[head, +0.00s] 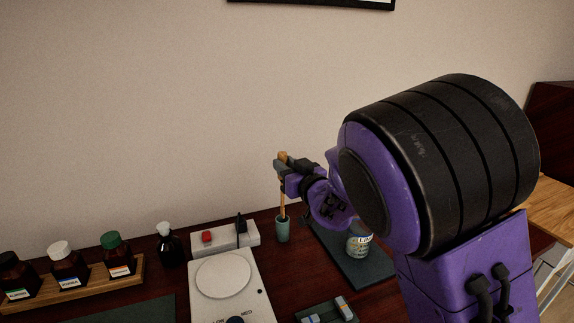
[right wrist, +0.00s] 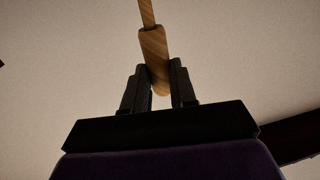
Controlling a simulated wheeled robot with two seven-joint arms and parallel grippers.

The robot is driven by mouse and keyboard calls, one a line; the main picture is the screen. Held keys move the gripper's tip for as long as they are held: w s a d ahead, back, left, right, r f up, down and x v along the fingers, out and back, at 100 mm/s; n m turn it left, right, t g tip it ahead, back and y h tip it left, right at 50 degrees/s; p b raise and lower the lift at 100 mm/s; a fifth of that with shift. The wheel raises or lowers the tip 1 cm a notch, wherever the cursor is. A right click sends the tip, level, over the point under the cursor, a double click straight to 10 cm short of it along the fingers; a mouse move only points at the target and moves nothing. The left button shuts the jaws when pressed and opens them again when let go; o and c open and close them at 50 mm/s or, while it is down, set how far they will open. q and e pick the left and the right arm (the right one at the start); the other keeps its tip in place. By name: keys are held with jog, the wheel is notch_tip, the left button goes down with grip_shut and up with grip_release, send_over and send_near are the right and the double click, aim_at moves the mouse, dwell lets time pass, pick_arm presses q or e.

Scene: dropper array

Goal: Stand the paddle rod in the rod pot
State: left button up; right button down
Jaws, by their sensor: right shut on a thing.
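The paddle rod (head: 282,200) is a thin wooden stick with a thicker wooden handle on top. It stands nearly upright in the head view. The rod pot (head: 283,231) is a small grey-green cup at the back of the table. The rod's lower end meets the pot's mouth, and any part inside is hidden. My right gripper (head: 284,166) is shut on the handle, above the pot. In the right wrist view, the handle (right wrist: 153,48) sits between the two fingers of my right gripper (right wrist: 158,82). My left gripper is not in view.
A white stirrer plate (head: 234,297) and a pale box with a red switch (head: 208,237) stand left of the pot. Several bottles stand further left, some in a wooden rack (head: 85,286). A labelled jar (head: 359,244) stands on a dark mat (head: 374,275) to the right.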

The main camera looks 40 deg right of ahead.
pick_arm(q)
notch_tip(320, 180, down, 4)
jog(key=b, duration=0.3)
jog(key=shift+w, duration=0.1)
pick_arm(e)
jog(key=f, duration=0.5)
jog(key=shift+w+f, duration=0.15)
jog(key=shift+w, duration=0.1)
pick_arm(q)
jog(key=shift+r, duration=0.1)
pick_arm(e)
jog(key=c, duration=0.8)
grip_release()
jog(key=shift+s, duration=0.1)
